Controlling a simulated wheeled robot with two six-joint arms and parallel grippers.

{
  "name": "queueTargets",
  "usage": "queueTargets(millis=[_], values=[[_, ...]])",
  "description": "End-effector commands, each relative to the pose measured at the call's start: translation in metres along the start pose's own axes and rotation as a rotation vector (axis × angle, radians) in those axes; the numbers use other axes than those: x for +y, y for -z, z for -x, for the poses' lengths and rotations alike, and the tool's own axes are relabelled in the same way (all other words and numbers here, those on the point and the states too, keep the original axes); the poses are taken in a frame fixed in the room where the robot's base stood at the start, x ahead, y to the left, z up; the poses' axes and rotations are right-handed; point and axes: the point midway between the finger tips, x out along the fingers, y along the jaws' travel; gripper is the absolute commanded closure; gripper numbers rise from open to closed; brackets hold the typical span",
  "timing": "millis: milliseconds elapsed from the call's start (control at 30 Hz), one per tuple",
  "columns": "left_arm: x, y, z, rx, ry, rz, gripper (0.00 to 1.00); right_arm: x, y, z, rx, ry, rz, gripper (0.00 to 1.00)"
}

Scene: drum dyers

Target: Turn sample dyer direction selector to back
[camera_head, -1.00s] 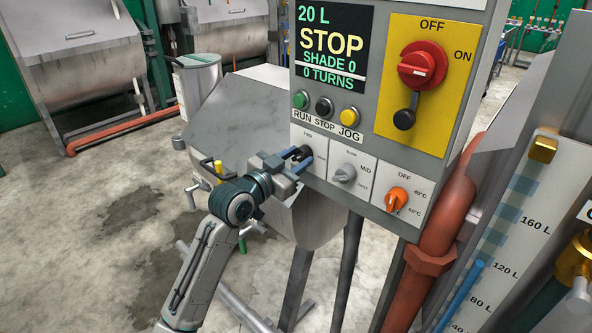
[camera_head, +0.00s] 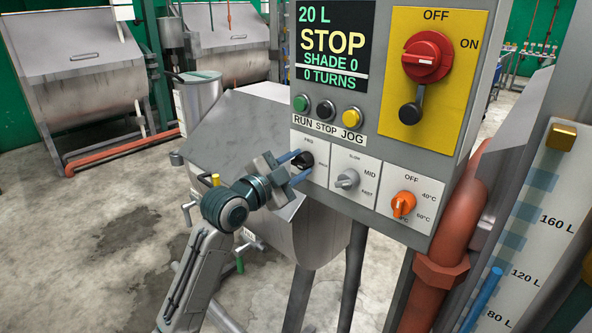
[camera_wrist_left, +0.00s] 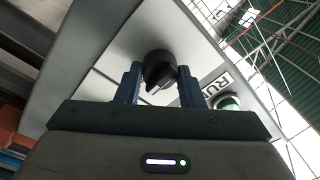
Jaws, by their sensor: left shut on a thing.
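The direction selector (camera_head: 307,160) is a small black knob on a white plate of the sample dyer's control panel, below the RUN and STOP buttons. A label that looks like FWD is above it, and a smaller label to its right is too small to read. My left gripper (camera_head: 301,166) reaches it from the left, shut on the knob. In the left wrist view the black knob (camera_wrist_left: 158,68) sits between the two blue fingers (camera_wrist_left: 159,84). The fingers partly hide the knob in the head view, so its exact pointing is unclear. My right gripper is not in view.
To the right are the grey speed knob (camera_head: 347,179) and the orange heat knob (camera_head: 403,204). Above are the green (camera_head: 301,103), black (camera_head: 325,110) and yellow (camera_head: 351,115) buttons. The red main switch (camera_head: 427,57) is at upper right. The display (camera_head: 332,45) reads STOP.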

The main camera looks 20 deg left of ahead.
Motion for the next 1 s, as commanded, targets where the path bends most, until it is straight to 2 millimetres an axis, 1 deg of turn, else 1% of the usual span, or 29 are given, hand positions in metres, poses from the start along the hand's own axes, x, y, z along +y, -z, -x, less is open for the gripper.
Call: queueTargets(millis=[167,500,533,600,633,900,1000], values=[[0.0009,-0.0008,0.0001,-0.001,-0.003,-0.017,0.88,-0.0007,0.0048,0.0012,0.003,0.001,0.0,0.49],[0.0008,-0.0007,0.0001,-0.001,-0.003,-0.018,0.88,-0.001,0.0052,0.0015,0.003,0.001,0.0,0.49],[0.0008,-0.0007,0.0001,-0.001,-0.003,-0.018,0.62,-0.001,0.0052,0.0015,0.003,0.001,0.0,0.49],[0.0007,-0.0006,0.0,-0.001,-0.003,-0.018,0.48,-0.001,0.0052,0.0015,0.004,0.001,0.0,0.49],[0.0007,-0.0006,0.0,-0.001,-0.003,-0.018,0.44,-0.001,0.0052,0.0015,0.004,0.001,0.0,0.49],[0.0003,-0.0003,0.0004,0.0,-0.001,-0.017,0.44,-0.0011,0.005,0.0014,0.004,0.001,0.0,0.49],[0.0005,-0.001,0.0045,-0.001,-0.001,-0.019,0.44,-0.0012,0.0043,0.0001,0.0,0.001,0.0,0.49]])
